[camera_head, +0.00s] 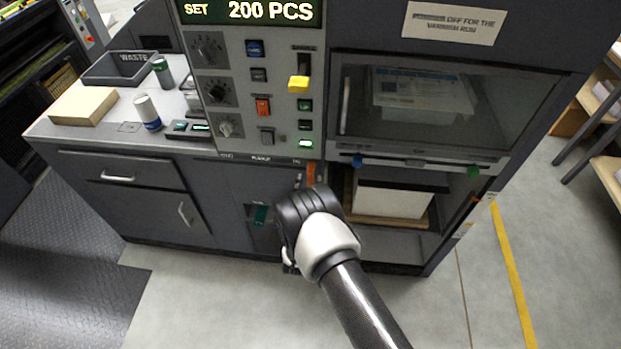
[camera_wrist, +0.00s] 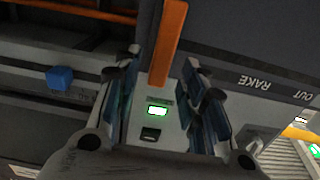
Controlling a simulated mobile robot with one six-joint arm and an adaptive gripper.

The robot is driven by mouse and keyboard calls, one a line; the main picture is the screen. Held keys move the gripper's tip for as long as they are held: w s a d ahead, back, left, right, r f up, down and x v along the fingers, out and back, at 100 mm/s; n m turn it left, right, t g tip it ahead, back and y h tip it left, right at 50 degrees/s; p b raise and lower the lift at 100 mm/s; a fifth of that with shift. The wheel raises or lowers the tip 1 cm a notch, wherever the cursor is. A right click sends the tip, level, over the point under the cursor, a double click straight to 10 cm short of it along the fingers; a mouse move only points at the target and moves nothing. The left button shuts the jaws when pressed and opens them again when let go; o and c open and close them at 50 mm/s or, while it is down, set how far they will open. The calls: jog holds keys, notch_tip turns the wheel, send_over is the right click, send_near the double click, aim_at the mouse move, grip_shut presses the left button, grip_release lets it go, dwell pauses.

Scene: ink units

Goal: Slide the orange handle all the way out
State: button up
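The orange handle (camera_head: 311,173) is a narrow upright bar under the control panel, just above my gripper in the head view. In the wrist view the orange handle (camera_wrist: 169,40) comes down from the top edge, and its lower end lies between the finger tips. My gripper (camera_wrist: 162,62) is open, with a finger on each side of the bar and visible gaps. I cannot tell how far the bar is from the fingers in depth. In the head view my gripper (camera_head: 297,198) is seen from behind and its fingertips are hidden.
The panel label RAKE OUT (camera_wrist: 275,87) appears upside down in the wrist view. A green-lit switch (camera_wrist: 157,111) shows between the fingers. An open bay with a white block (camera_head: 390,199) is to the right. A blue knob (camera_head: 357,160) is above it. Floor in front is clear.

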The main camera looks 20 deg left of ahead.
aim_at(310, 179)
jog(key=shift+b+x, duration=0.3)
jog(key=shift+x, duration=1.7)
jog(key=shift+c, duration=0.3)
grip_shut()
